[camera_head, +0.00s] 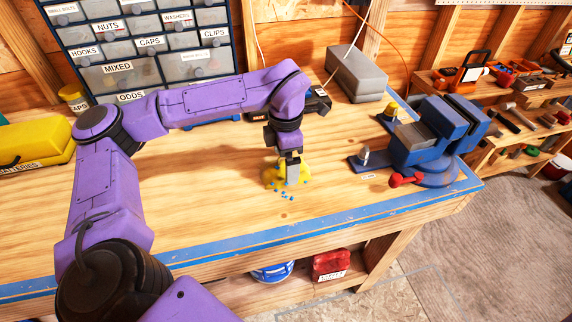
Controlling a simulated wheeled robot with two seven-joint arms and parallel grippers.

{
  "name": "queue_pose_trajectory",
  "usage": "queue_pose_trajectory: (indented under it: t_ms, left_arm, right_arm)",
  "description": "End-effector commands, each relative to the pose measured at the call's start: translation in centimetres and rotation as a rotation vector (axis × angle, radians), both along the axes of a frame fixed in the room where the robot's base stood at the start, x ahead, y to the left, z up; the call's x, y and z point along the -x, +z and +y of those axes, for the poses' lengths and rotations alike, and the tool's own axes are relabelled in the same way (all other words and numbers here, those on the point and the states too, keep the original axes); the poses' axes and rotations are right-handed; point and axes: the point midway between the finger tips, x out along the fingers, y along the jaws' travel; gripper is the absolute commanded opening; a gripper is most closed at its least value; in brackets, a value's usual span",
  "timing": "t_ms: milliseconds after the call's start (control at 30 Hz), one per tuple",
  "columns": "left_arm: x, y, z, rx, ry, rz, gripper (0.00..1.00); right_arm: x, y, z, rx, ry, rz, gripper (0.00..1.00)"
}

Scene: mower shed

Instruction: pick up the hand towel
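A small crumpled yellow cloth (271,178), which looks like the hand towel, lies on the wooden workbench. Several small blue spots show on and in front of it. My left gripper (291,176) points down at the cloth, with its fingers at or in it and yellow showing on both sides. The finger gap is hidden, so I cannot tell whether it is shut on the cloth. My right gripper is not in view.
A blue vise (432,135) with a red handle end stands at the bench's right end. A grey box (356,73) and a labelled drawer cabinet (130,70) stand at the back. A yellow case (35,143) lies at left. The bench front is clear.

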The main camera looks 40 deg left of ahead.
Motion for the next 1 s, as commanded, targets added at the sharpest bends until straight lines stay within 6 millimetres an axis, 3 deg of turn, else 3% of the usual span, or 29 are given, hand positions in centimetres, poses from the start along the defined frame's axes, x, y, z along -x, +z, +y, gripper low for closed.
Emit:
queue_pose_trajectory:
  t_ms: [267,400,767,867,1000]
  left_arm:
    - [0.0,-0.7,-0.1,0.001,-0.001,-0.002,1.00]
    - [-0.1,-0.7,-0.1,0.001,-0.002,-0.002,0.61]
    - [-0.1,-0.4,-0.1,0.001,-0.002,-0.003,0.60]
    - [-0.1,0.3,-0.1,0.000,-0.002,-0.004,0.60]
    - [-0.2,2.8,-0.4,0.000,-0.004,-0.009,0.60]
  right_arm:
    - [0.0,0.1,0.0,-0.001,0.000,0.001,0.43]
    - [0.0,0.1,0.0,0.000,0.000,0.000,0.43]
    - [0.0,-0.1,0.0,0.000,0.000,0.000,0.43]
    - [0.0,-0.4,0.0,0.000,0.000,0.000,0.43]
    - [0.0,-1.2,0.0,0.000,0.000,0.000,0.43]
